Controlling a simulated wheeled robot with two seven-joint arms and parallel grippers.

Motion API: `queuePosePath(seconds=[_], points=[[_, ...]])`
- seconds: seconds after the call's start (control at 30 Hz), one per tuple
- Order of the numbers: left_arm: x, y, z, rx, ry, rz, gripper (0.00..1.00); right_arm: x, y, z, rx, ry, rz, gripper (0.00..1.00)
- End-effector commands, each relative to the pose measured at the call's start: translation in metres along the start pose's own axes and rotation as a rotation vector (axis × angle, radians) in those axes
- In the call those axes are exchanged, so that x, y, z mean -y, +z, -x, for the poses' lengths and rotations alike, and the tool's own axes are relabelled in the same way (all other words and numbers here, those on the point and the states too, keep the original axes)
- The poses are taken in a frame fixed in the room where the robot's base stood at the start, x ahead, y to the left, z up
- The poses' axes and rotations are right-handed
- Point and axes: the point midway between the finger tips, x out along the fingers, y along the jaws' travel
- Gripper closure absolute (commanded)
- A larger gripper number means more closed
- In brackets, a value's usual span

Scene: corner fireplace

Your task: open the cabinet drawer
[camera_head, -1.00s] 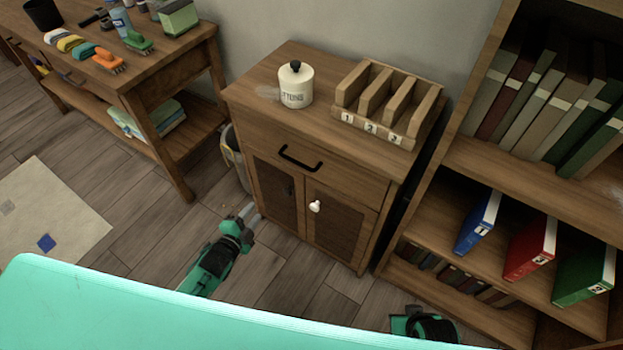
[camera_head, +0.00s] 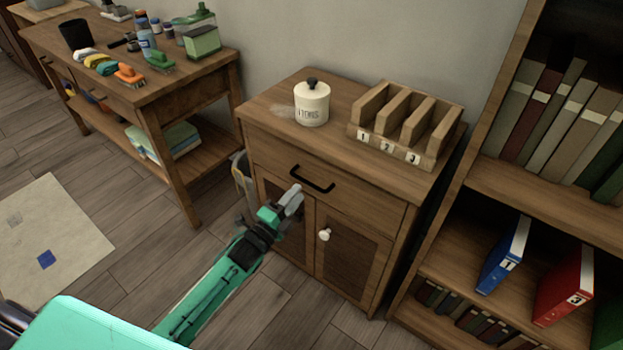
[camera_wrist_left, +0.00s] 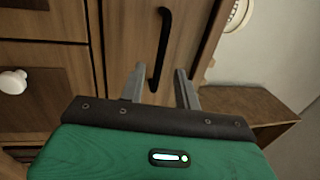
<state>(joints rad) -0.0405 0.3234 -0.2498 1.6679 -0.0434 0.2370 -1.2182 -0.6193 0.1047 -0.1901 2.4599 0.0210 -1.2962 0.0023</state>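The wooden cabinet (camera_head: 395,200) has a drawer (camera_head: 350,195) with a black bar handle (camera_head: 312,179); the drawer looks shut. Below it are two doors, the right one with a white knob (camera_head: 324,235). My left gripper (camera_head: 291,196) is in front of the drawer, close by the handle's left end. In the left wrist view, the fingers of my left gripper (camera_wrist_left: 160,86) are apart, with one end of the black handle (camera_wrist_left: 161,45) showing between them. I cannot tell whether they touch it. My right gripper is out of view.
A white canister (camera_head: 312,104) and a wooden slotted holder (camera_head: 404,127) stand on the cabinet. A bookshelf (camera_head: 545,200) stands close on the right. A workbench (camera_head: 170,100) is at the left, and a bin (camera_head: 240,170) is beside the cabinet. The floor in front is clear.

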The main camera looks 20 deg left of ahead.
Motion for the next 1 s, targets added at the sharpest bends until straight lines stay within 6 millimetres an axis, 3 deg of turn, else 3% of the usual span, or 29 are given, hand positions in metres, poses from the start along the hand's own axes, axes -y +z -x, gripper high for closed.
queuePosePath(seconds=[0.2, 0.4, 0.87, 0.9, 1.0], points=[[0.0, 0.0, -0.04, 0.0, -0.002, 0.0, 0.67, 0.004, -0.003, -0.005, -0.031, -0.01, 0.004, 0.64], [-0.001, 0.0, -0.064, 0.0, 0.0, -0.001, 0.67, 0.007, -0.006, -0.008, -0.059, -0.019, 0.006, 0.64], [-0.001, 0.0, -0.076, 0.001, 0.002, 0.0, 0.67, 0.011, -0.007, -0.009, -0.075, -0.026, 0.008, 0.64], [-0.001, 0.0, -0.076, 0.0, 0.001, 0.0, 0.69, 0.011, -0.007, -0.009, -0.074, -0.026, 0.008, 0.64], [-0.001, 0.0, -0.076, 0.001, 0.001, 0.0, 0.89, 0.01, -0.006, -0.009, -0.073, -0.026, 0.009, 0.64]])
